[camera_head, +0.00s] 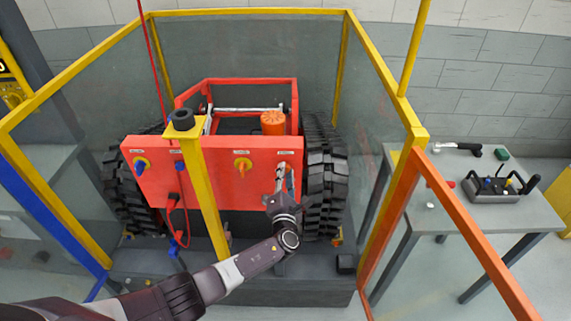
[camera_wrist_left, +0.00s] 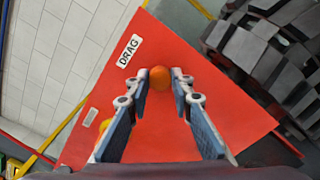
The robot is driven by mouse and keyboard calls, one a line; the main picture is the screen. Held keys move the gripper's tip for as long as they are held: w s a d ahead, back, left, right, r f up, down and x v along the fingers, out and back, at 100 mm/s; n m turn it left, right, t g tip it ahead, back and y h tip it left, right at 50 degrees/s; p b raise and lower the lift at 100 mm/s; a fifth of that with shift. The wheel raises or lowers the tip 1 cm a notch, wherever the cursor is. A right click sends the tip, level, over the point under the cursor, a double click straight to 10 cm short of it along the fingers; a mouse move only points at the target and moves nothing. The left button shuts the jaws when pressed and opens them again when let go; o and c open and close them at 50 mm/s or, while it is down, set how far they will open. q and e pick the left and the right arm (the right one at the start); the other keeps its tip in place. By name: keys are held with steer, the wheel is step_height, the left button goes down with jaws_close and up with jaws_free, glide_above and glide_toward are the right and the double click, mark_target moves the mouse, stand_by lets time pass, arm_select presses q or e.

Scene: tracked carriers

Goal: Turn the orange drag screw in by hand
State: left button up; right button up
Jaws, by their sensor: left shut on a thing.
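The orange drag screw (camera_wrist_left: 159,78) shows as a round orange head on the red panel (camera_wrist_left: 185,130), close to a white DRAG label (camera_wrist_left: 128,51), in the left wrist view. My left gripper (camera_wrist_left: 160,76) has a fingertip on each side of the head and is shut on it. In the head view, my left gripper (camera_head: 284,172) reaches the right part of the red panel (camera_head: 220,185) of the tracked carrier, below a small label. There the gripper largely hides the screw. My right gripper is in neither view.
A yellow post (camera_head: 205,190) with a black top stands before the panel. Black tracks (camera_head: 325,175) flank the carrier. Yellow-framed clear walls surround it. A grey table (camera_head: 510,215) with a remote control (camera_head: 495,187) stands right.

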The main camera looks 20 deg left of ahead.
arm_select(q)
steer(key=m+p, duration=0.1)
steer(key=m, duration=0.2)
steer(key=shift+r, duration=0.15)
steer(key=shift+f+m, duration=0.2)
steer(key=shift+m, duration=0.4)
steer(key=shift+c, duration=0.2)
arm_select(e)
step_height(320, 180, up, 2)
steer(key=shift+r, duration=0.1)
arm_select(q)
steer(key=m+p, duration=0.3)
steer(key=m, duration=0.6)
steer(key=shift+m, duration=0.4)
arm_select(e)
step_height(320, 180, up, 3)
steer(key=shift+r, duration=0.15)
